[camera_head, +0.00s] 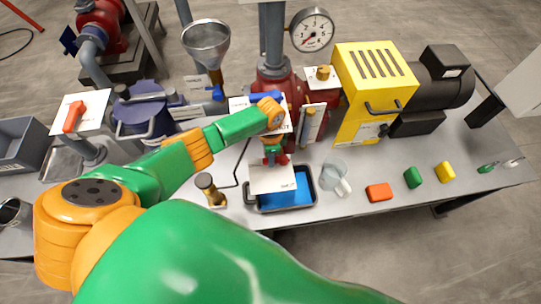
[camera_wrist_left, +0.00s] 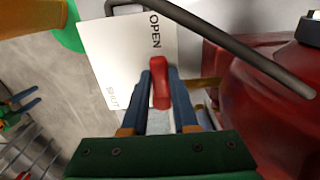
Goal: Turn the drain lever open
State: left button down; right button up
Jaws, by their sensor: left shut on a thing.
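The drain lever is a small red handle (camera_wrist_left: 160,82) on the front of the red press body. In the left wrist view it stands between my two blue fingertips, and a bit of red shows under my gripper in the head view (camera_head: 282,158). My left gripper (camera_head: 273,152) points down at the press front and is shut on the lever; its fingers also show in the wrist view (camera_wrist_left: 160,100). A white card (camera_wrist_left: 128,55) behind the lever reads OPEN near the lever tip and SHUT farther off. The lever's exact angle is hard to tell. My right gripper is not in view.
A dark tray (camera_head: 314,201) with a blue bottom sits below the card. A dark bent bar (camera_wrist_left: 245,55) crosses close above the lever. The front right table holds colored blocks.

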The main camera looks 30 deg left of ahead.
pick_arm(q)
jog(key=c, duration=0.7)
grip_release()
jog(key=shift+r, duration=0.1)
notch_tip(320, 180, up, 7)
jog(key=shift+p, duration=0.6)
